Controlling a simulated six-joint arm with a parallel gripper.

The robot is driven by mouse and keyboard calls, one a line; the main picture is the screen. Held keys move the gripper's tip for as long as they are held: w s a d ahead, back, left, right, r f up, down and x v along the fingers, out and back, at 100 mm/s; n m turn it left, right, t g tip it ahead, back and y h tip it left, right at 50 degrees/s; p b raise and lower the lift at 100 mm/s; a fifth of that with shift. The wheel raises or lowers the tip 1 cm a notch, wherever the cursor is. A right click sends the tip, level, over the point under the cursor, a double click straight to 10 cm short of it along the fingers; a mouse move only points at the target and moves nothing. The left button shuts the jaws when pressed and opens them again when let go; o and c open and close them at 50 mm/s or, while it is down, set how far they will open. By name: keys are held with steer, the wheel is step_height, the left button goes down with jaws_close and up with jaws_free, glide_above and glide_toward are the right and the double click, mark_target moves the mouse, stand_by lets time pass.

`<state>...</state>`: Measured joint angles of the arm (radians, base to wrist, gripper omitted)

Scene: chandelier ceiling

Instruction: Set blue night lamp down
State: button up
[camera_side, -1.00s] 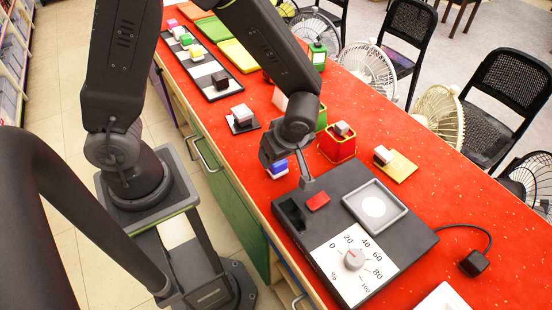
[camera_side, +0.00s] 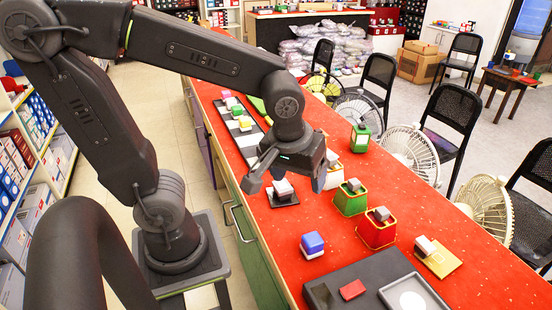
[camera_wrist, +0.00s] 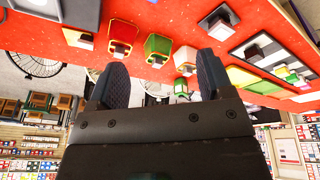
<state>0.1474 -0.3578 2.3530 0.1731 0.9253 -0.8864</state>
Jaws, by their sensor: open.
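My gripper (camera_side: 286,182) is open and raised above the counter, up and left of the block in the side view. Its two fingers also show spread apart in the wrist view (camera_wrist: 163,78), with nothing held between them. I cannot make out the blue block in the wrist view.
A red holder (camera_side: 376,232) and a green holder (camera_side: 350,201) with grey cubes stand to the right. A white block on a dark pad (camera_side: 283,200) lies below my gripper. A dark box (camera_side: 370,269) fills the near counter. Red counter around the blue block is bare.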

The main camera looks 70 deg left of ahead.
steer(key=s+a+r+m+t+h, duration=0.1)
steer(key=s+r+m+t, duration=0.1)
steer(key=s+r+m, duration=0.2)
steer(key=shift+s+m+t, duration=0.15)
steer(key=shift+m+t, duration=0.25)
steer(key=shift+m, duration=1.3)
steer(key=shift+a+r, duration=0.1)
